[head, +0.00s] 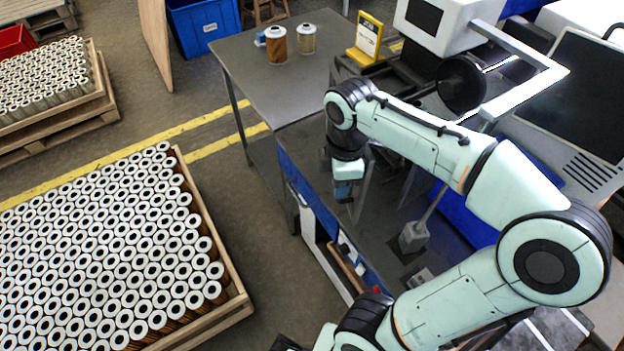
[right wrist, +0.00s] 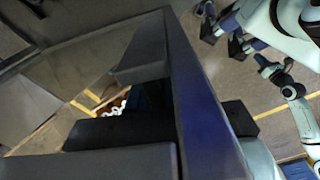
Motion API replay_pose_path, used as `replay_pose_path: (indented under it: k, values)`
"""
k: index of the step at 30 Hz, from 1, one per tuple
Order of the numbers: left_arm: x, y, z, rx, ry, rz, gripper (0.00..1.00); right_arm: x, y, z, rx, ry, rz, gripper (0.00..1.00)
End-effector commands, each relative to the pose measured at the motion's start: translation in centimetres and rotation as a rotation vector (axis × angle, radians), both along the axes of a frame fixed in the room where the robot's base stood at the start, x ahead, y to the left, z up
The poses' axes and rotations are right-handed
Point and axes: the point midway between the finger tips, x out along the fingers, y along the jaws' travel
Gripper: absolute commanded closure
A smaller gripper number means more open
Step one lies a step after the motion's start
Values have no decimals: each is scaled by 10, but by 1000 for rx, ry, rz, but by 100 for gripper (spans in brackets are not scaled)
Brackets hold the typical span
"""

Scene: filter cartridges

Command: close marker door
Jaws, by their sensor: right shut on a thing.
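The marker (head: 452,22) is the pale machine with a dark window at the upper right in the head view. My right arm reaches across the bench in front of it. My right gripper (head: 344,194) points down near the bench's left side, beside slim grey bars (head: 365,188) that look like part of the marker door's frame. It is shut on a part of that door. Its fingertips are small and partly hidden in the head view. In the right wrist view a long grey-blue bar (right wrist: 200,105) crosses close to the camera.
A pallet crate (head: 240,300) full of cartridges stands on the floor at left. Open floor lies between crate and bench. A blue bin (head: 205,28) stands behind.

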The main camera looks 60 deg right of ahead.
Motion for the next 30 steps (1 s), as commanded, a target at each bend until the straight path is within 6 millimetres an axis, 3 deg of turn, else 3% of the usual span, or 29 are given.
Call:
replay_pose_path:
  k: [9, 23, 24, 25, 30]
  values:
    - [1, 0, 0, 1, -2, 1, 100, -23, -12, 0, 2, 4, 89, 100]
    - [1, 0, 0, 1, -2, 1, 100, -25, -13, 0, 2, 6, 100, 100]
    - [1, 0, 0, 1, -2, 1, 100, -25, -13, 0, 2, 6, 100, 73]
    - [1, 0, 0, 1, -2, 1, 100, -25, -13, 0, 1, 6, 99, 63]
    - [0, 0, 0, 1, -2, 1, 100, -25, -14, 0, 1, 4, 99, 62]
